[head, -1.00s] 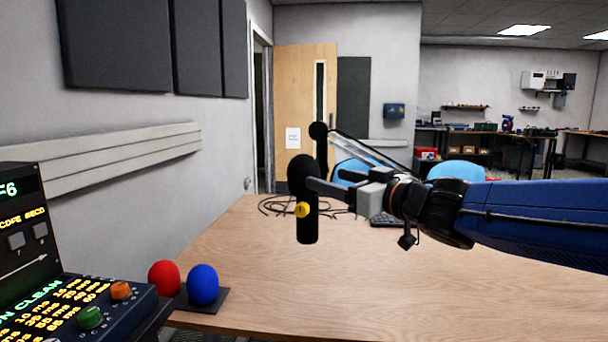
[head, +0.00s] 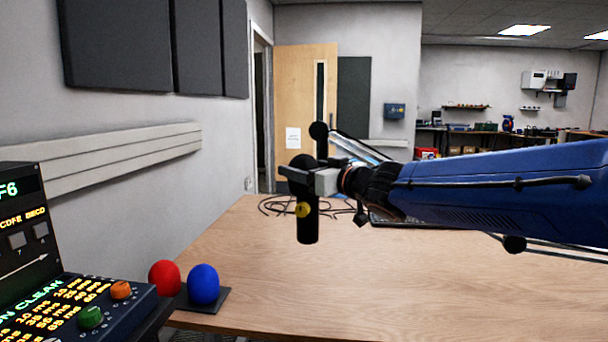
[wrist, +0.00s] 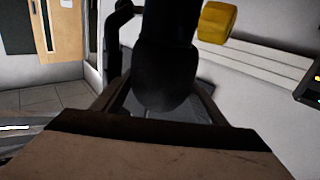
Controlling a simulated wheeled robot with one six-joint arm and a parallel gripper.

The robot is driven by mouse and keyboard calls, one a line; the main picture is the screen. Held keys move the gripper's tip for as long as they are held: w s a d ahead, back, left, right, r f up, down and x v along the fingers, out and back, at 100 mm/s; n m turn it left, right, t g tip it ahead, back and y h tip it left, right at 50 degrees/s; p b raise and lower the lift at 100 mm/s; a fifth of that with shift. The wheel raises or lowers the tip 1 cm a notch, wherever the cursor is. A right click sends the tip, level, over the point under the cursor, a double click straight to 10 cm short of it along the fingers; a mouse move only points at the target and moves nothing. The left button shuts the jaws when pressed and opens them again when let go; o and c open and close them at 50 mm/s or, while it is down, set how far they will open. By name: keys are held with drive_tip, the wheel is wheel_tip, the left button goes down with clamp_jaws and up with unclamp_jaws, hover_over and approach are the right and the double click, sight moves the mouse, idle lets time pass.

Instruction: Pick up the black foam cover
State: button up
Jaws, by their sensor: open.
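The black foam cover (head: 303,159) sits on top of the upright black microphone (head: 308,228), which has a yellow round part on its side. My gripper (head: 297,173) is at the height of the cover, and a finger hides part of it in the head view. In the wrist view the rounded dark cover (wrist: 165,88) lies between the two fingers of my gripper (wrist: 162,95), which are open on either side of it. I cannot tell whether either finger touches it.
A boom arm (head: 319,132) rises behind the microphone. Black cables (head: 275,207) lie on the wooden table (head: 400,290). Red (head: 164,278) and blue (head: 203,284) foam balls sit at the left by a control panel (head: 80,310). The table's front middle is clear.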

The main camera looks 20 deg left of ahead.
sight(302, 155)
drive_tip(key=shift+w+a, duration=0.2)
drive_tip(key=shift+a, duration=0.15)
drive_tip(key=c, duration=0.8)
drive_tip(key=shift+r, duration=0.1)
drive_tip(key=shift+r, duration=1.45)
drive_tip(key=shift+s+f+y, duration=0.15)
drive_tip(key=shift+f+y, duration=0.05)
drive_tip(key=shift+y, duration=0.1)
drive_tip(key=shift+d, duration=0.1)
